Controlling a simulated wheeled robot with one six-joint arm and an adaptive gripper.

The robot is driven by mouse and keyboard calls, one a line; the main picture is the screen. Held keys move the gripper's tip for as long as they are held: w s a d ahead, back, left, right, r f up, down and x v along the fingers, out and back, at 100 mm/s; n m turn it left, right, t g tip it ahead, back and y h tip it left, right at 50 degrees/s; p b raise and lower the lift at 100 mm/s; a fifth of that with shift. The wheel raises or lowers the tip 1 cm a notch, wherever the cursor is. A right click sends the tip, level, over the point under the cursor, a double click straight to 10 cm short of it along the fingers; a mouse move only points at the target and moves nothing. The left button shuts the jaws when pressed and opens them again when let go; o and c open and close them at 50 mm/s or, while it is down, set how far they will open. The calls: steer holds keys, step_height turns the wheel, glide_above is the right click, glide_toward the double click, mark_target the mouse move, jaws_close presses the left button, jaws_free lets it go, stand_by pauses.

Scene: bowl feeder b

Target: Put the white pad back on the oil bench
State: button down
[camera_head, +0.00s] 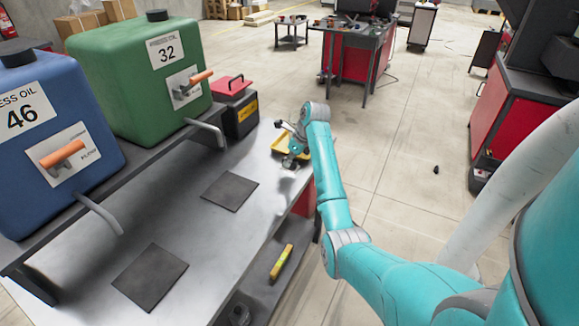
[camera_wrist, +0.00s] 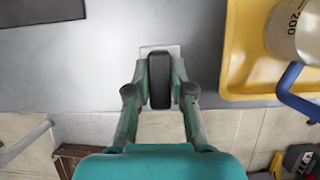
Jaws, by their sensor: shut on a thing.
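My gripper (camera_head: 291,160) is at the far right end of the grey oil bench (camera_head: 215,235), beside the yellow tray. In the wrist view my gripper (camera_wrist: 160,78) has its fingers closed on both sides of a black rounded part (camera_wrist: 160,85). The white pad (camera_wrist: 146,49) shows as a pale flat edge just beyond this black part, over the bench top. The black part looks like its grip; the join is hidden. Whether the pad touches the bench cannot be told. In the head view the pad is too small to make out.
The yellow tray (camera_wrist: 240,75) holds a white jug (camera_wrist: 295,30) with a blue handle, close right of my gripper in the wrist view. Blue (camera_head: 60,150) and green (camera_head: 140,90) oil tanks line the bench's back. Two dark mats (camera_head: 150,277) (camera_head: 230,191) lie on the bench.

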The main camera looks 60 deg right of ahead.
steer(key=shift+f, duration=1.35)
steer(key=c, duration=1)
jaws_free()
steer(key=shift+f, duration=0.1)
steer(key=v, duration=1.2)
